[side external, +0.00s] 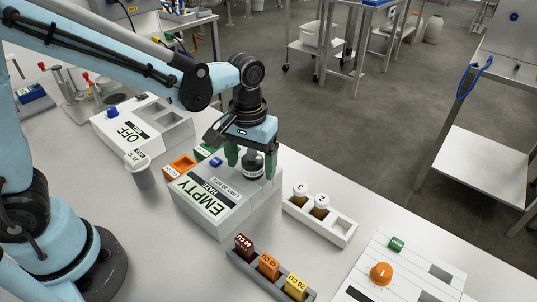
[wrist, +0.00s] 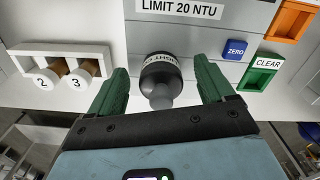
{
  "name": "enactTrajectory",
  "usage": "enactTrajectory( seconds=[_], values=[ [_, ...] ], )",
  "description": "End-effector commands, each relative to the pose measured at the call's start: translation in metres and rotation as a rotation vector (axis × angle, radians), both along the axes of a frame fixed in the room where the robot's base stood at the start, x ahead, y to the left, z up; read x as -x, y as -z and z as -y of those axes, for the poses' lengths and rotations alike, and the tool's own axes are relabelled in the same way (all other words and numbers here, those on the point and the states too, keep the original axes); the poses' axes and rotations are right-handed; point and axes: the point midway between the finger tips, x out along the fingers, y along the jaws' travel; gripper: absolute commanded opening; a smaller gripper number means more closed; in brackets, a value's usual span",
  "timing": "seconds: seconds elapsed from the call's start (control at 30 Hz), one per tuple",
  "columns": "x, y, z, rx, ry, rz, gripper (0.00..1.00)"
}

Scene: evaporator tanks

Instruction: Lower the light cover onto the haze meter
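The haze meter (side external: 232,205) is a pale grey box on the bench whose display reads EMPTY. In the wrist view its front panel (wrist: 205,42) shows a LIMIT 20 NTU label. The light cover (side external: 253,166) is a black cap with a knob and a pale label band. It appears upright at the meter's upper end; whether it rests there or in a socket is unclear. My gripper (side external: 252,160) is over it with green fingers on either side. In the wrist view the cover (wrist: 160,77) lies between the open fingers (wrist: 164,85), with gaps on both sides.
A white rack (side external: 318,224) holds two capped vials, marked 2 and 3 in the wrist view (wrist: 62,68). An orange tray (side external: 180,167) and a green CLEAR tray (wrist: 262,76) adjoin the meter. A dark rack (side external: 270,276) holds CU blocks. A grey cup (side external: 141,172) stands left.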

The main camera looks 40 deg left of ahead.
Motion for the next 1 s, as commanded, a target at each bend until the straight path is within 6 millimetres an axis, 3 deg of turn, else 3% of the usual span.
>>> enactTrajectory(
  seconds=[0.37, 1.0],
  values=[
    [0.0, -0.01, 0.0, 0.0, 0.0, 0.0, 0.82],
    [0.0, -0.106, 0.0, 0.0, 0.0, 0.0, 0.82]
  ],
)
